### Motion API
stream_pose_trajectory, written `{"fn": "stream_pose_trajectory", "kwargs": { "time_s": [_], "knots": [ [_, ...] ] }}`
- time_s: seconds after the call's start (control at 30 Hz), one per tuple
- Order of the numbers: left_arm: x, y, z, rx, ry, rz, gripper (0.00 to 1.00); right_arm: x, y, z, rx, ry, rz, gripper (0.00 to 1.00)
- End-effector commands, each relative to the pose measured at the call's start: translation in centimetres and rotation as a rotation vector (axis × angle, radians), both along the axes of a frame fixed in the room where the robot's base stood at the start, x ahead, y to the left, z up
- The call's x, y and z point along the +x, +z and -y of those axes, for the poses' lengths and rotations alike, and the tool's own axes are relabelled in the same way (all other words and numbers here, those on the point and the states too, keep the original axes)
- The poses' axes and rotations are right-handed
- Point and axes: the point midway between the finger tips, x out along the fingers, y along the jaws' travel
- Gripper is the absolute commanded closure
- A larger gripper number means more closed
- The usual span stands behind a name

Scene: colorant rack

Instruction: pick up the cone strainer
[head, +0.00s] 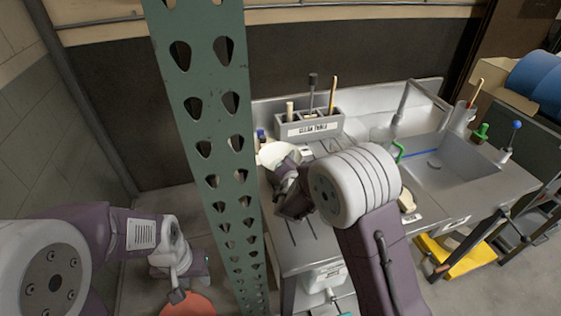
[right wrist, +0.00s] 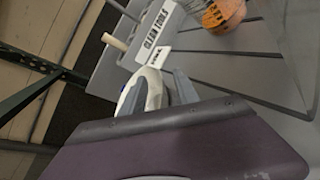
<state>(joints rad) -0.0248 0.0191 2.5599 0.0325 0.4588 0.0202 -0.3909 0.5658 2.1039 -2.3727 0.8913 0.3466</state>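A pale, cream-white piece that looks like the cone strainer (head: 274,153) is at the left end of the steel sink counter, partly hidden by my right arm. In the right wrist view a white part of it (right wrist: 150,82) shows by the grey fingers of my right gripper (right wrist: 158,90). The fingers stand apart with the white part between or just beyond them; I cannot tell whether they touch it. In the head view my right gripper (head: 288,172) is mostly hidden by its own wrist. My left gripper (head: 180,290) hangs low at the left, by an orange round thing (head: 190,305).
A grey "CLEAN TOOLS" holder (head: 310,127) with upright handles stands behind the strainer. A green perforated post (head: 225,130) rises between my arms. The sink basin (head: 440,165) is to the right. An orange object (right wrist: 222,14) lies on the counter.

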Motion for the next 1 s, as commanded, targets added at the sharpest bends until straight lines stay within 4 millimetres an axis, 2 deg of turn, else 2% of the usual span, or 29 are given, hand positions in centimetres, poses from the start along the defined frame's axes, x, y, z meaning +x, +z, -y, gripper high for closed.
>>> {"fn": "stream_pose_trajectory", "kwargs": {
  "time_s": [0.03,0.1,0.17,0.47,0.53,0.8,0.9,1.0],
  "knots": [
    [0.0,0.0,0.0,0.000,0.000,0.000,0.64,0.0,0.0,0.0,0.000,0.000,0.000,0.66],
    [0.0,0.0,0.0,0.000,0.000,0.000,0.64,0.0,0.0,0.0,0.000,0.000,0.000,0.85],
    [0.0,0.0,0.0,0.000,0.000,0.000,0.64,0.0,0.0,0.0,0.000,0.000,0.000,1.00],
    [0.0,0.0,0.0,0.000,0.000,0.000,0.64,0.0,0.1,0.0,0.000,0.000,0.000,1.00],
    [0.0,0.1,0.0,0.000,0.000,0.000,0.64,0.0,0.7,0.0,0.000,0.001,0.002,1.00],
    [0.0,1.1,0.0,0.000,0.000,0.000,0.64,0.0,7.1,0.0,0.004,-0.002,0.006,1.00],
    [0.0,1.4,0.0,0.000,0.000,0.000,0.64,0.0,8.9,0.0,0.001,0.000,0.004,1.00],
    [0.0,1.5,0.0,0.000,0.000,0.000,0.64,0.0,9.8,0.0,0.001,0.000,0.002,1.00]
  ]
}}
